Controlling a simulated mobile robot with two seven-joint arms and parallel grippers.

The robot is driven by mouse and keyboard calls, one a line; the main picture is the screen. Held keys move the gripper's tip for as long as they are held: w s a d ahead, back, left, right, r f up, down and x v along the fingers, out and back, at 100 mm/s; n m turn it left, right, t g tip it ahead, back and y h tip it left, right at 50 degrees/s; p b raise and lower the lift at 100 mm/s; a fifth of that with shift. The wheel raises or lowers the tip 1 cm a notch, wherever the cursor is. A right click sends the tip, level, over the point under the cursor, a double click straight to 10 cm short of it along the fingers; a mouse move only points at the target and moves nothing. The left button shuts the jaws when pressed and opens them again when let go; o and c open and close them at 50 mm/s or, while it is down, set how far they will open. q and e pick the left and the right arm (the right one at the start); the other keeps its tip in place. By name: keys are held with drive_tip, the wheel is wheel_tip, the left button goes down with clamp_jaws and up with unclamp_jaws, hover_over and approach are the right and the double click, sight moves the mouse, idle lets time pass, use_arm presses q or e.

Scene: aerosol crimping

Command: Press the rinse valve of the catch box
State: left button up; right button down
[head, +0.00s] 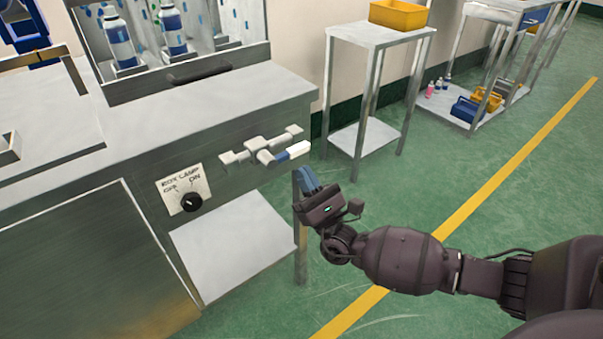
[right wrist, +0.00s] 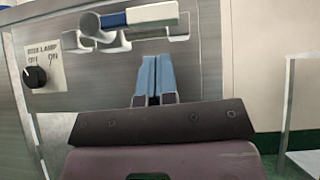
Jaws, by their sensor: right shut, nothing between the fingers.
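The rinse valve (head: 291,152) sits on pale pipe fittings at the right front of the steel catch box (head: 100,150). Its lever is part blue, part white; it also shows at the top of the right wrist view (right wrist: 140,16). My right gripper (head: 307,178) is shut and empty, its blue fingers together. In the head view it is just below and right of the lever, with a small gap in the picture. In the right wrist view its fingertips (right wrist: 154,58) point up below the fittings. Contact does not show. My left gripper is not in view.
A box lamp knob (head: 191,201) is on the front panel, left of the valve. A low steel shelf (head: 232,245) lies below. Bottles (head: 119,38) stand behind the box's window. A steel stand (head: 370,36) with a yellow bin (head: 398,14) is beyond. Green floor at right is open.

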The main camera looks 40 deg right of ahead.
drive_tip(key=v, duration=1)
drive_tip(key=shift+a+f, duration=0.2)
drive_tip(key=shift+f, duration=0.35)
